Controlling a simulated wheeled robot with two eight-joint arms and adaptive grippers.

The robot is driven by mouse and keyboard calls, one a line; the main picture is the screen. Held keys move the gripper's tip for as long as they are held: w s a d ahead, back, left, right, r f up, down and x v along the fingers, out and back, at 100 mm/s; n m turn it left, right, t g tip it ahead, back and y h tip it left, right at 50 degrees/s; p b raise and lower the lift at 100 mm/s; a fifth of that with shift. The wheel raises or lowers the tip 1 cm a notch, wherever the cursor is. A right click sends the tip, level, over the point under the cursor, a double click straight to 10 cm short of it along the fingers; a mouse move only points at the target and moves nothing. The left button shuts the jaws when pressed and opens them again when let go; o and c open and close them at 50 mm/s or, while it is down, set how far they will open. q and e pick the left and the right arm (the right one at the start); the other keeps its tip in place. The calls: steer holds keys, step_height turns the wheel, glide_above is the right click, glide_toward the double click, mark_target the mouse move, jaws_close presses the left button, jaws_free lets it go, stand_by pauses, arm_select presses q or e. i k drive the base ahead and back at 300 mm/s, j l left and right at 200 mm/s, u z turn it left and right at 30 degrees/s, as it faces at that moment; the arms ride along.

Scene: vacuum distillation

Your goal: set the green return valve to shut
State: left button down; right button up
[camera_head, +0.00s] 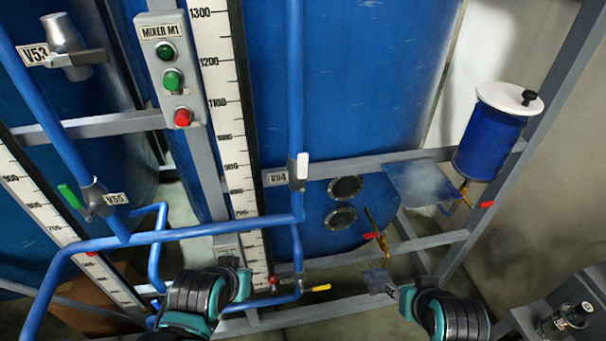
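The green valve handle (70,196) is at the left. It sticks out up and to the left of a grey valve body (95,199) on a slanting blue pipe. A label (115,198) reading V55 is beside it. I cannot tell from its angle whether the valve is open or shut. My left arm, black and teal, comes up at the bottom, below and right of the valve. My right arm is at the bottom right, far from it. Neither arm touches the green handle. I make out no fingers on either arm.
A blue pipe (200,232) crosses below the valve. The mixer panel (168,70) has a green and a red button. Other valves are V53 (65,45) at top left, V54 (298,170) mid-frame, and a yellow-handled one (320,288) low down. A blue canister (488,145) hangs right.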

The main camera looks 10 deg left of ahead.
mark_target(66, 189)
steer(key=u, duration=1.85)
